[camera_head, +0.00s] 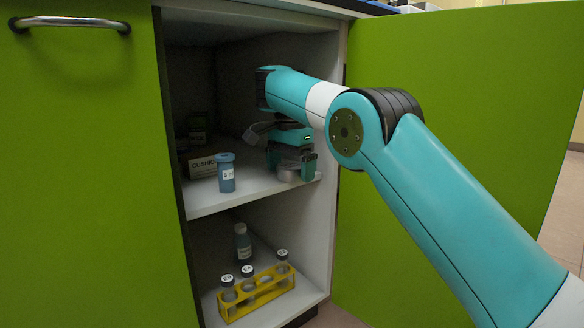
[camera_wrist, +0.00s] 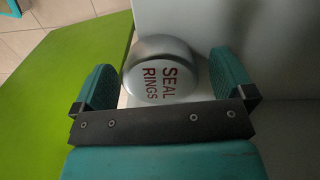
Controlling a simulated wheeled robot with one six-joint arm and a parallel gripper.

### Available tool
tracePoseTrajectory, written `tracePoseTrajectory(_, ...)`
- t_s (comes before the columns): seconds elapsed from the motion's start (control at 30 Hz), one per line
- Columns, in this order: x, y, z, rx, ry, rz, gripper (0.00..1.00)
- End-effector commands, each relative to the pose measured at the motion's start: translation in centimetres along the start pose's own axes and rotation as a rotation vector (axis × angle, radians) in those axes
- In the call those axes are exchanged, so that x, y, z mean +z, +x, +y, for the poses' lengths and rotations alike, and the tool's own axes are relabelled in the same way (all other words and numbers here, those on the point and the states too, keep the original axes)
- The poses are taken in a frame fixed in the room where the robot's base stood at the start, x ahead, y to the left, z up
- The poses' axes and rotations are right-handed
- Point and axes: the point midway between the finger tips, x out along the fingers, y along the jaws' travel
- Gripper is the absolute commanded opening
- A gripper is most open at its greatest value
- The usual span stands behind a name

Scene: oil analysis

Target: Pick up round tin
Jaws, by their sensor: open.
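The round tin (camera_wrist: 160,72) is silver with red "SEAL RINGS" lettering. In the wrist view it sits between the two teal fingers of my gripper (camera_wrist: 163,85), which is open. The left finger is close to the tin's side and the right finger is close to its other side; I cannot tell whether either touches. In the head view the tin (camera_head: 289,172) shows as a grey shape on the upper shelf near its front right edge, partly hidden by my gripper (camera_head: 292,168), which reaches down over it.
On the upper shelf (camera_head: 205,203) stand a blue "5 ml" container (camera_head: 226,174) and a "CUSHIO..." box (camera_head: 203,166). Below are a yellow rack (camera_head: 262,290) with capped vials and a bottle (camera_head: 243,243). The cabinet side wall (camera_head: 325,125) and open green door (camera_head: 470,120) are to the right.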

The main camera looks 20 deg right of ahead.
Motion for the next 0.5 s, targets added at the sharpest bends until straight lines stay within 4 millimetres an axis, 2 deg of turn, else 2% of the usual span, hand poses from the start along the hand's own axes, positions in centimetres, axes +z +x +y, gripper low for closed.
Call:
tracePoseTrajectory(0.27, -0.2, -0.2, 0.1, 0.000, 0.003, 0.000, 1.00)
tracePoseTrajectory(0.5, -0.3, -2.7, 0.2, -0.001, 0.003, 0.000, 1.00)
